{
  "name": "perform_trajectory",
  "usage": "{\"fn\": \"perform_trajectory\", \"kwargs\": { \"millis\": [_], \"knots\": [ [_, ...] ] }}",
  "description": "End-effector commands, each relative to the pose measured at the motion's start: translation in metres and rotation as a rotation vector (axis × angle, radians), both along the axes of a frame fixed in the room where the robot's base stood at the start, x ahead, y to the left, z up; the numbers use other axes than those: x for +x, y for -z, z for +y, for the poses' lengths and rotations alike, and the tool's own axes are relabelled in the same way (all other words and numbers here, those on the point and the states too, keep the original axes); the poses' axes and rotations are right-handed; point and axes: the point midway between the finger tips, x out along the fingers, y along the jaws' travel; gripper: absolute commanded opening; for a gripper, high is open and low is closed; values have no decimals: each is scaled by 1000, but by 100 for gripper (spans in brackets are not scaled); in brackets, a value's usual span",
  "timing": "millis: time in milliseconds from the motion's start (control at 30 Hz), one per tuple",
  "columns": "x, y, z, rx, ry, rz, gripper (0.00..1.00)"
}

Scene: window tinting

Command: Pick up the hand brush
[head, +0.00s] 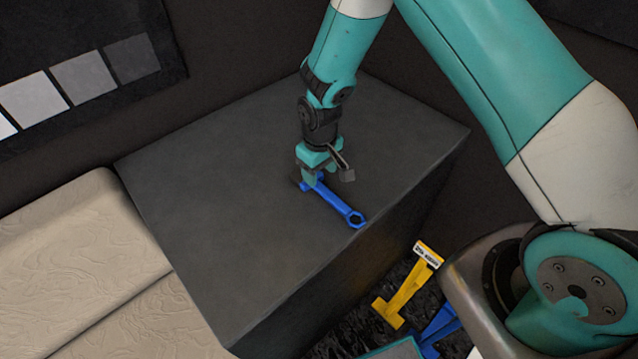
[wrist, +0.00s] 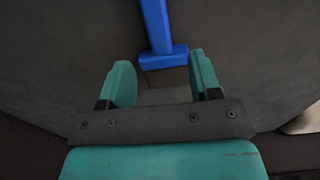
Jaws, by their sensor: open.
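A blue tool, apparently the hand brush (head: 335,206), lies on the dark grey block top (head: 230,210). It has a long handle with a ring end pointing toward the block's right edge. In the head view, my gripper (head: 312,178) is low over its other end and partly hides it. In the wrist view, my gripper (wrist: 162,78) is open, with its two teal fingers apart. The hand brush's flat crosspiece (wrist: 163,57) shows just beyond and between the fingertips, with the handle running up out of frame. I cannot tell whether a finger touches it.
A yellow T-shaped tool (head: 405,290) and another blue item (head: 438,328) lie lower down, right of the block. A cream padded surface (head: 90,250) borders the block on the left. A dark board with grey swatches (head: 85,75) is at upper left. The block top is otherwise clear.

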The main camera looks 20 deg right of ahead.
Motion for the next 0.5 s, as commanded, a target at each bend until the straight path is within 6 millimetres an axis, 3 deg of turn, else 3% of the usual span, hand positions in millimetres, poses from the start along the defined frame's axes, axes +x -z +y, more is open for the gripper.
{"fn": "perform_trajectory", "kwargs": {
  "millis": [500],
  "knots": [
    [0, 51, 0, 0, 0, 1, 57]
  ]
}}
